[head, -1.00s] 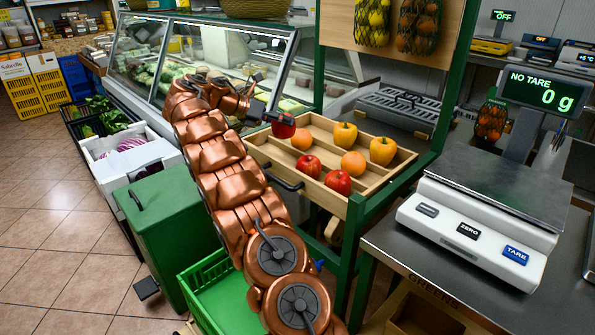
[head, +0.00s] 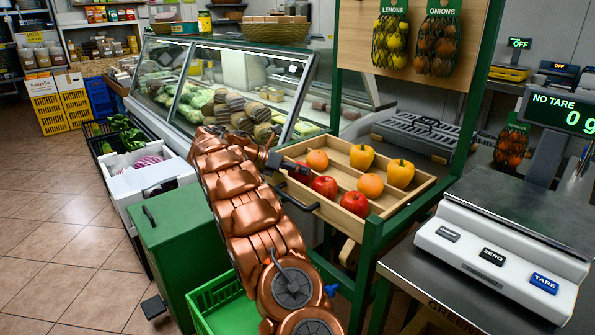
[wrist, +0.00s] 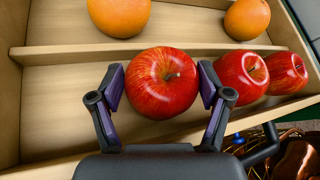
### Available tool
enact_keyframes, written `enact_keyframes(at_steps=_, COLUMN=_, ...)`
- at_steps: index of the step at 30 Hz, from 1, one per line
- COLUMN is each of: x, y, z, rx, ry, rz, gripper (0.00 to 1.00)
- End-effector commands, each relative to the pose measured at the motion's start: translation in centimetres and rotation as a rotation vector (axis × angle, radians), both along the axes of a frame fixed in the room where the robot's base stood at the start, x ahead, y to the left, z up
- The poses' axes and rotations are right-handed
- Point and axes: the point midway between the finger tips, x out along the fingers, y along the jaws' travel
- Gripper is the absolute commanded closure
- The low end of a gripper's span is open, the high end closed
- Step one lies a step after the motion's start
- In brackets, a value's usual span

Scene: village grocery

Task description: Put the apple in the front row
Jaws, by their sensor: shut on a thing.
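A red apple (wrist: 162,84) sits between the two fingers of my gripper (wrist: 160,90), which touch it on both sides in the wrist view. In the head view this apple (head: 299,173) is at the left end of the front row of the wooden tray (head: 425,184), with my gripper (head: 282,165) at its left. It is low in that row, but I cannot tell whether it rests on the floor. Two more red apples, the middle one (wrist: 241,72) and the right one (wrist: 286,73), lie to its right in the same row.
A wooden divider (wrist: 80,52) runs behind the apples. Oranges (head: 370,185) lie in the row behind, yellow peppers (head: 400,173) farther back. A black handle (head: 298,199) sticks out of the tray's front. A scale (head: 500,245) stands at right.

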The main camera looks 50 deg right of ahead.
Motion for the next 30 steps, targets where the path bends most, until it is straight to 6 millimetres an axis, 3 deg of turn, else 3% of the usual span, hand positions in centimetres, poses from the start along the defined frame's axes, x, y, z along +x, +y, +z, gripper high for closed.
enact_keyframes(at_steps=6, x=0.0, y=0.0, z=-0.1, rx=-0.001, ry=0.001, rz=-0.001, gripper=0.64)
enact_keyframes(at_steps=7, x=0.0, y=0.0, z=-0.2, rx=0.0, ry=0.0, rz=0.0, gripper=0.22)
enact_keyframes(at_steps=10, x=0.0, y=0.0, z=-0.2, rx=0.0, ry=-0.001, rz=0.0, gripper=0.13)
enact_keyframes(at_steps=22, x=0.0, y=0.0, z=-0.1, rx=0.0, ry=-0.001, rz=0.0, gripper=0.13)
enact_keyframes(at_steps=30, x=1.9, y=3.3, z=2.3, rx=-0.002, ry=-0.003, rz=0.003, gripper=0.13)
